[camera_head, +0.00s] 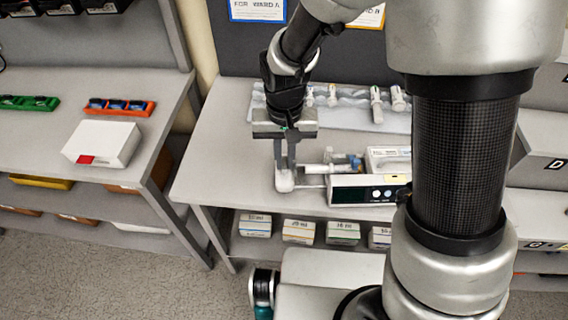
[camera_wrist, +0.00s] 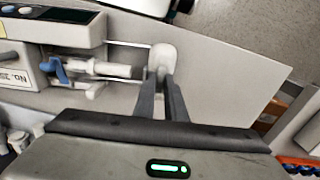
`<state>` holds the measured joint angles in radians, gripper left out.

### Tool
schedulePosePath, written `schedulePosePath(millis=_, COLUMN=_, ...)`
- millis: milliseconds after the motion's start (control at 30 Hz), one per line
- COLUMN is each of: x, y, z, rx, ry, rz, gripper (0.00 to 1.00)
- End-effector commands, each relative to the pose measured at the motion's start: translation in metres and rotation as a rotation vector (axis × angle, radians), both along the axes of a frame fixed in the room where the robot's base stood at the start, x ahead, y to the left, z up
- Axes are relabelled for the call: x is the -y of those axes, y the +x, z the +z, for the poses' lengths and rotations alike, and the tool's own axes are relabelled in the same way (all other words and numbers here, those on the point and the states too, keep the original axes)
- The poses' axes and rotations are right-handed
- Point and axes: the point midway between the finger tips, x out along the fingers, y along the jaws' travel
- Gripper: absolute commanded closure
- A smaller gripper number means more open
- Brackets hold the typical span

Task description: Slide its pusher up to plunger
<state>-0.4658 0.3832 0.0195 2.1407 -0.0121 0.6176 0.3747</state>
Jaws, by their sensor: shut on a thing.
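The infusion pump (camera_head: 350,189) stands on the table, its dark display panel facing front. Its white pusher head (camera_head: 284,182) sticks out to the left on a thin rod and also shows in the wrist view (camera_wrist: 163,56). My gripper (camera_head: 286,168) points down and is shut on the pusher. A syringe lies on the pump, and its plunger (camera_wrist: 93,89) points toward the pusher. A short gap shows between the plunger end and the pusher. A blue clamp (camera_wrist: 55,68) sits over the syringe. The fingertips partly hide the pusher.
Several syringes lie on a clear tray (camera_head: 345,122) behind the pump. A left table holds a white box (camera_head: 102,143) and green and orange racks (camera_head: 119,107). Labelled boxes (camera_head: 299,231) stand on the shelf below. The tabletop left of the pusher is clear.

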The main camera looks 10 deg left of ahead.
Motion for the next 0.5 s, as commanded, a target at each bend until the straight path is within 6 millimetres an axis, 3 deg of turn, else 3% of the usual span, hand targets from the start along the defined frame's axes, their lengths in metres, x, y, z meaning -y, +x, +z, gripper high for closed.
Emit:
schedulePosePath(millis=267, x=0.014, y=0.001, z=0.0, rx=-0.002, ry=-0.001, rz=-0.002, gripper=0.96)
schedulePosePath(millis=500, x=0.015, y=0.001, z=0.0, rx=-0.002, ry=-0.001, rz=-0.001, gripper=0.96)
